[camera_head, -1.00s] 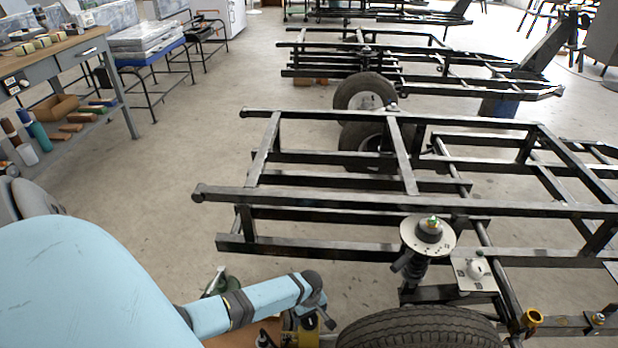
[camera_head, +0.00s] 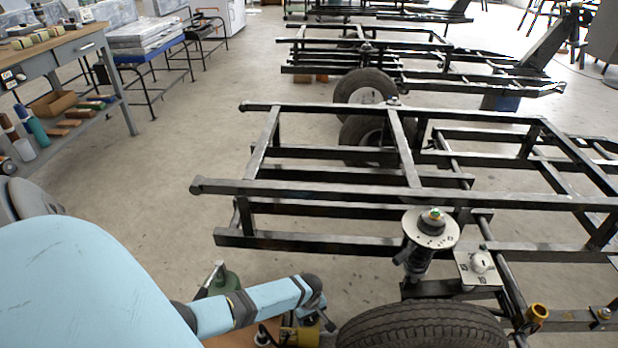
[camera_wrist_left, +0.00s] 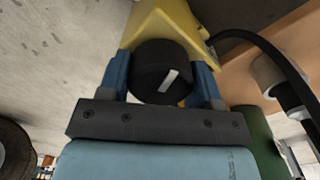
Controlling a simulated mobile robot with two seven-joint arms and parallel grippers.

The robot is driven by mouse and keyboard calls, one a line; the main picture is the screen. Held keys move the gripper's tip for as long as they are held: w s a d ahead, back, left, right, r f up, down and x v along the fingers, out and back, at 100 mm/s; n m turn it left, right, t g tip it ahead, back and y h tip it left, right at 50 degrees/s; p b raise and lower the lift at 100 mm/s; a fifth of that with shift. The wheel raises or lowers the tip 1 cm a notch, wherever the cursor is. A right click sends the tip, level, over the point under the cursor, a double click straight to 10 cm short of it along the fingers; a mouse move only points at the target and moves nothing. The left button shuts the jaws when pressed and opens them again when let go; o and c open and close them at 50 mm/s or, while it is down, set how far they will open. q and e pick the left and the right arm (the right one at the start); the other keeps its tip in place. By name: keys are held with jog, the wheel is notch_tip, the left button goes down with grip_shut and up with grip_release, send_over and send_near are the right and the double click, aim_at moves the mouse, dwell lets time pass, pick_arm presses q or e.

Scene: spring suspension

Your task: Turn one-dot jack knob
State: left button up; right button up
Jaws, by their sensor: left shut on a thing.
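In the left wrist view a round black knob (camera_wrist_left: 161,72) with a white pointer line sits on a yellow body (camera_wrist_left: 172,22). The pointer leans up and to the right. My left gripper (camera_wrist_left: 163,80) has its two blue fingers on either side of the knob, shut on it. In the head view the yellow body (camera_head: 301,337) shows low at the bottom, beside my left wrist; the knob is hidden there. I cannot make out any dot marking. My right gripper is in neither view.
A green rounded object (camera_head: 222,282) stands left of my wrist. A tyre (camera_head: 425,330), a damper with a round top plate (camera_head: 430,230) and the black trailer frame (camera_head: 330,192) are close on the right. A workbench (camera_head: 75,45) stands far left.

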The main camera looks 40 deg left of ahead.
pick_arm(q)
jog(key=shift+r+m+p, duration=0.25)
jog(key=shift+m+p, duration=0.05)
jog(key=shift+p, duration=1.1)
jog(key=shift+d+m+p, duration=0.1)
jog(key=shift+m+p, duration=0.4)
jog(key=shift+f+m+p, duration=0.1)
jog(key=shift+m+p, duration=0.5)
jog(key=shift+m, duration=0.2)
jog(key=shift+f+m, duration=0.1)
jog(key=shift+m, duration=0.8)
jog(key=shift+m+p, duration=0.65)
jog(key=shift+m, duration=1.15)
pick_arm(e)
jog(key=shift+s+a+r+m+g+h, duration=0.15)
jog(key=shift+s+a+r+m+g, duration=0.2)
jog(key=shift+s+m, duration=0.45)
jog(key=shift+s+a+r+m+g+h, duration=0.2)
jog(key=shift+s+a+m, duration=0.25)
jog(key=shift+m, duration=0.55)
pick_arm(q)
jog(key=shift+f, duration=0.1)
